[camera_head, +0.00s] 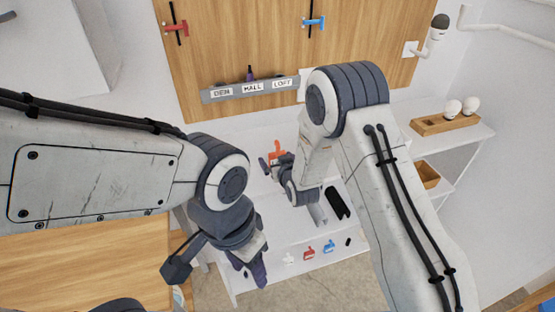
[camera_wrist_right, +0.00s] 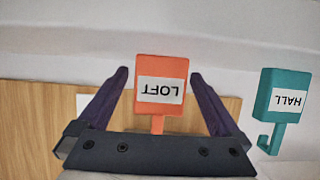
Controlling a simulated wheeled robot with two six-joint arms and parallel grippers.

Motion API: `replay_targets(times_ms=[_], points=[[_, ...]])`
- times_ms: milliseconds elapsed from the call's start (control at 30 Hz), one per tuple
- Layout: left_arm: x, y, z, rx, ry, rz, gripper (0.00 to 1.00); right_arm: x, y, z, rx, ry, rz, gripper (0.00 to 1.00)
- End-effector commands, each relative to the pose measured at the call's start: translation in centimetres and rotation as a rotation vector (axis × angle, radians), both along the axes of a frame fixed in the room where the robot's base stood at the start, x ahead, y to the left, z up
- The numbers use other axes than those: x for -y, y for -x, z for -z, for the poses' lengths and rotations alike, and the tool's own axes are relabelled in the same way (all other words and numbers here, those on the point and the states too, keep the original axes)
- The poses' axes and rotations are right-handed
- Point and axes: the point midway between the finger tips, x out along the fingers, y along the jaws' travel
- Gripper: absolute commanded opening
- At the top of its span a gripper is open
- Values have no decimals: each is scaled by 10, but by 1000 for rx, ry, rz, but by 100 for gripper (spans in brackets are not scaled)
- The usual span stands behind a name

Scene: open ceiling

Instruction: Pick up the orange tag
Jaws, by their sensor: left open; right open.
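The orange tag (camera_wrist_right: 176,68) is a flat block with a white label reading LOFT, upside down in the right wrist view. Its narrow stem points down towards my right gripper (camera_wrist_right: 159,76), which is open with one finger on each side of the tag and a gap showing on both sides. In the head view the orange tag (camera_head: 277,147) is partly covered by my right gripper (camera_head: 273,162). My left gripper (camera_head: 249,270) hangs low at the shelf's front left, with nothing visible in it.
A teal HALL tag (camera_wrist_right: 290,92) with a hook is right of the orange one. A label rail (camera_head: 235,94) reads DEN, HALL, LOFT on the wooden board. Small red (camera_head: 309,253) and blue (camera_head: 329,247) pieces are at the shelf front.

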Motion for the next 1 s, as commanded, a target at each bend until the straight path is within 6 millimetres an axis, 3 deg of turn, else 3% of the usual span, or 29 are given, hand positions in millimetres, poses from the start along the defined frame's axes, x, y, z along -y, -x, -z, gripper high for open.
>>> replay_targets(times_ms=[67,200,300,667,933,1000], points=[[0,0,0,0,0,0,50,0,0,0,0,0,0,96],[0,0,0,0,0,0,50,0,0,0,0,0,0,43],[0,0,0,0,0,0,50,0,0,0,1,0,0,12],[0,0,2,0,0,0,50,0,0,-6,3,-1,0,12],[0,0,12,0,0,0,50,0,0,-42,7,-3,0,12],[0,0,16,0,0,0,50,9,14,-50,2,-1,2,12]])
